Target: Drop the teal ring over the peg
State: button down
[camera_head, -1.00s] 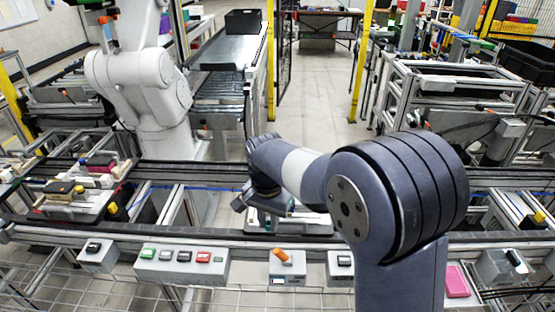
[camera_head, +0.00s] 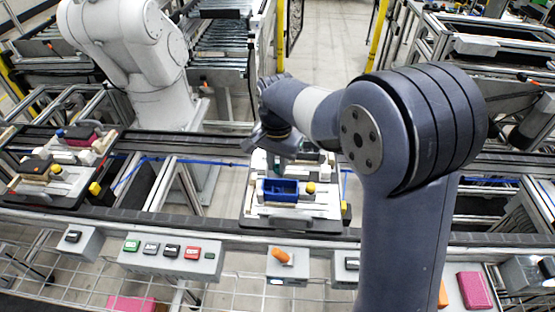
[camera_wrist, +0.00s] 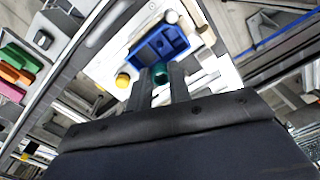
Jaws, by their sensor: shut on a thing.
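The teal ring (camera_wrist: 160,72) shows as a small dark teal piece between the fingertips of my gripper (camera_wrist: 161,78) in the wrist view. My gripper is shut on it. The pallet carries a blue compartment tray (camera_head: 281,190), also just beyond the fingertips in the wrist view (camera_wrist: 158,46). I cannot make out the peg for certain. Whether the ring touches anything below is unclear.
A yellow knob (camera_head: 310,187) stands beside the blue tray. Another loaded pallet (camera_head: 60,185) sits to the left on the conveyor. A button box (camera_head: 170,255) and an orange-handled switch (camera_head: 283,258) line the near rail. A white robot arm (camera_head: 125,60) stands behind.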

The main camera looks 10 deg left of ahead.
jog(key=b, duration=0.3)
send_over(277, 190)
notch_tip(277, 190, down, 5)
jog(key=shift+f, duration=0.4)
jog(key=shift+f, duration=0.6)
dwell(2.8)
jog(key=c, duration=1.6)
grip_release()
jog(key=shift+r, duration=0.15)
jog(key=shift+r+p, duration=1.1)
jog(key=shift+r, duration=0.3)
